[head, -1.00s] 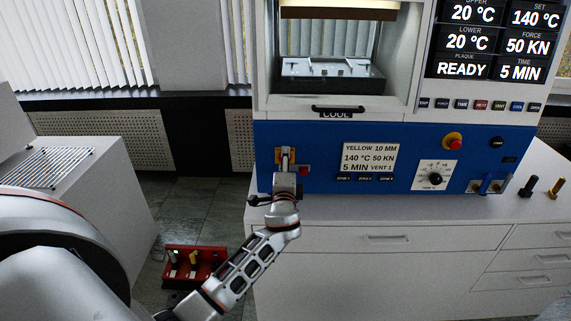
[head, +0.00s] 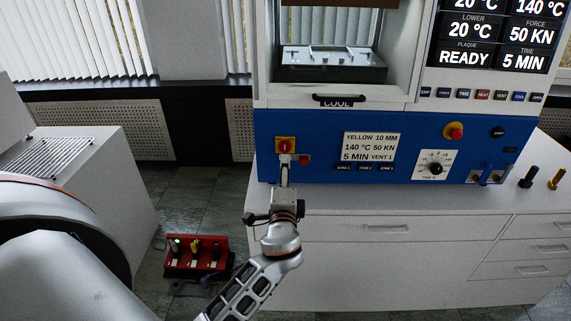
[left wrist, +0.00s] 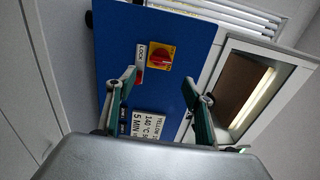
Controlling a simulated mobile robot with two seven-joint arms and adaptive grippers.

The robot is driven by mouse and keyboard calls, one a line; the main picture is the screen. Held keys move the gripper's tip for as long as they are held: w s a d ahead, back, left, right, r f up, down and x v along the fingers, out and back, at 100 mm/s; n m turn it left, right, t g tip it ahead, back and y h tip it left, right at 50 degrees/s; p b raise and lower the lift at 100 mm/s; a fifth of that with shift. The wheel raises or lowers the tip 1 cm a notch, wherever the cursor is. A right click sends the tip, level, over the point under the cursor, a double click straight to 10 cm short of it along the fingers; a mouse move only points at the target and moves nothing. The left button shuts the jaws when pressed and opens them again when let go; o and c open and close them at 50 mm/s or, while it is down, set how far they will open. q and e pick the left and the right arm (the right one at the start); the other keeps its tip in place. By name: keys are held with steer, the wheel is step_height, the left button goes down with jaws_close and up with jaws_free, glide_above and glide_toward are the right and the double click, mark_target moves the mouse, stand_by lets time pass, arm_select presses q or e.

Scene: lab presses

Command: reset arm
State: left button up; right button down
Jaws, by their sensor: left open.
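My left gripper (head: 285,166) is just below the red rotary knob (head: 285,146) on its yellow plate, on the press's blue front panel. In the left wrist view the two fingers stand spread apart, the open gripper (left wrist: 168,90) holding nothing. The red knob (left wrist: 162,61) shows beyond the fingertips, clear of them, next to a white "LOCK" label (left wrist: 141,55). My right gripper is not in view.
The press (head: 400,120) stands on a white cabinet (head: 400,260). Its chamber holds a metal mould (head: 330,62) above a black handle marked COOL. A red rack (head: 197,255) is at lower left. Black and gold pegs stand at right.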

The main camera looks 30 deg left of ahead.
arm_select(q)
steer(key=shift+v, duration=0.8)
steer(key=s+d+f+n+g+h, duration=0.1)
steer(key=s+d+f+h, duration=0.3)
steer(key=f, duration=0.5)
steer(key=s+d+f+n+g+h, duration=0.1)
steer(key=s+d+f+h, duration=0.25)
steer(key=f, duration=0.55)
steer(key=s+d+f+n+g+h, duration=0.1)
steer(key=s+d+f+n+h, duration=0.1)
steer(key=s+f, duration=0.3)
steer(key=s+d+f+n+g+h, duration=0.1)
steer(key=s+d+f, duration=0.4)
steer(key=s, duration=0.6)
steer(key=n+h, duration=0.1)
steer(key=n, duration=0.1)
steer(key=shift+d+n, duration=0.3)
steer(key=shift+h, duration=0.25)
